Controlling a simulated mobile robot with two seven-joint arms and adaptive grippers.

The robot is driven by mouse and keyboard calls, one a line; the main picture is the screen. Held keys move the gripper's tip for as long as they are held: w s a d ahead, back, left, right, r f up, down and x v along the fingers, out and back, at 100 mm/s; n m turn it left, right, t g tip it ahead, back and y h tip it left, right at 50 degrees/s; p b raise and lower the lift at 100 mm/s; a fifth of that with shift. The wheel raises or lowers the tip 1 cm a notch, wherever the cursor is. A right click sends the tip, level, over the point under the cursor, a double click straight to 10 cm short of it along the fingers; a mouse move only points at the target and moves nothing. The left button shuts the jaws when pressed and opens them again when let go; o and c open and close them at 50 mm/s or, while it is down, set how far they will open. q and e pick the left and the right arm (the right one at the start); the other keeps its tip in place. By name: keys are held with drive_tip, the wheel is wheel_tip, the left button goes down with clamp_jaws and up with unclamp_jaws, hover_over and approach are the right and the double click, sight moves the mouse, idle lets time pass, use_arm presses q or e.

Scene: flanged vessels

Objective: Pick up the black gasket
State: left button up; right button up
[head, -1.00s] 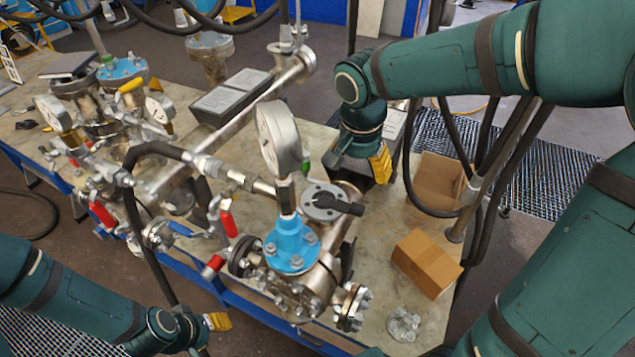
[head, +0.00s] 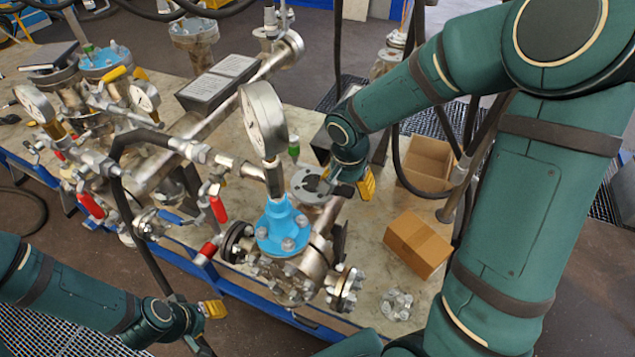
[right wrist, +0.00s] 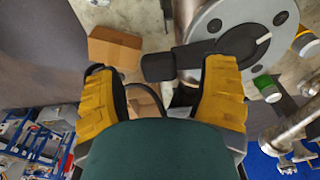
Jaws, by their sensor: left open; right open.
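The black gasket (head: 342,190) lies on the grey upright-facing flange (head: 304,193) behind the blue valve top. Its thick black tab sticks out to the right, partly hidden by my right gripper. In the right wrist view the gasket's tab (right wrist: 162,66) points between the yellow fingers, just beyond their tips, and the flange (right wrist: 204,25) is at upper right. My right gripper (head: 364,186) is open and empty, close to the tab end; it also shows in the right wrist view (right wrist: 160,95). My left gripper (head: 213,309) is open at lower left, away from the gasket.
A pressure gauge (head: 264,120) stands left of the flange. A closed cardboard box (head: 418,243) and an open one (head: 425,160) are to the right. A clear bag of bolts (head: 396,303) lies at the table front. Black hoses hang behind my right arm.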

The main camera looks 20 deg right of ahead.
drive_tip(key=shift+f, duration=0.6)
drive_tip(key=c, duration=1.1)
drive_tip(key=shift+r, duration=0.1)
